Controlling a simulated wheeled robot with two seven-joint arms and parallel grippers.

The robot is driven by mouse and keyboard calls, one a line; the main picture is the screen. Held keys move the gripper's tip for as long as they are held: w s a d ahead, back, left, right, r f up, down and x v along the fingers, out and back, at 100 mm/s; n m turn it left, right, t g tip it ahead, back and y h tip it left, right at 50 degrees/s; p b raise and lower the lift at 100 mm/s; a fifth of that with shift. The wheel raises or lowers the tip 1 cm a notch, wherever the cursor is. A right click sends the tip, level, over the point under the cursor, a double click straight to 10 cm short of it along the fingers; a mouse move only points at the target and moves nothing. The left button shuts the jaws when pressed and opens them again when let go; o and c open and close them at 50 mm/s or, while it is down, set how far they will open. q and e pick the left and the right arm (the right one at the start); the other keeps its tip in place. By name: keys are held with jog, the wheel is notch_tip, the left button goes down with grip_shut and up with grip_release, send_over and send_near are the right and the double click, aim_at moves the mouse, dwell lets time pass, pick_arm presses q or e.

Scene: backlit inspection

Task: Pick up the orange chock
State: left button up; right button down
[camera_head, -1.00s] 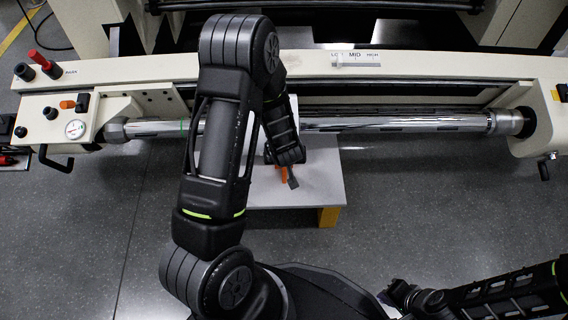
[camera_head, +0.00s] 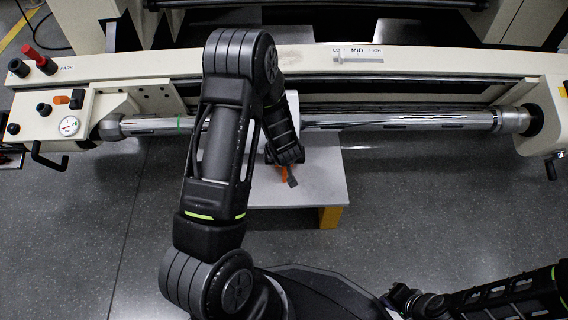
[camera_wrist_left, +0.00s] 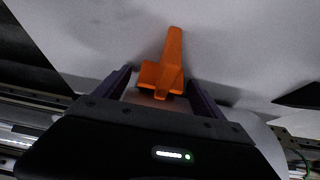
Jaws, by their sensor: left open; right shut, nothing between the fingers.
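The orange chock (camera_wrist_left: 172,66) lies on a pale grey surface in the left wrist view, with a long narrow bar and a wider block at its near end. My left gripper (camera_wrist_left: 162,88) is open, its dark purple fingers on either side of the block end. I cannot tell whether they touch it. In the head view a small part of the chock (camera_head: 283,172) shows beside my left gripper (camera_head: 290,180); my left arm covers much of this area. My right gripper (camera_head: 396,298) is shut and empty at the lower right, far from the chock.
The chock lies on a low light table (camera_head: 325,190) with a yellow leg (camera_head: 330,217). Behind it a shiny metal roller (camera_head: 400,121) spans a cream machine frame (camera_head: 430,65). A gauge (camera_head: 69,125) and knobs are at left. Grey floor (camera_head: 430,210) is clear at right.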

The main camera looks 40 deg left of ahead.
dwell(0.5)
pick_arm(q)
jog(key=c, duration=1.5)
jog(key=shift+c, duration=0.3)
jog(key=shift+r, duration=0.2)
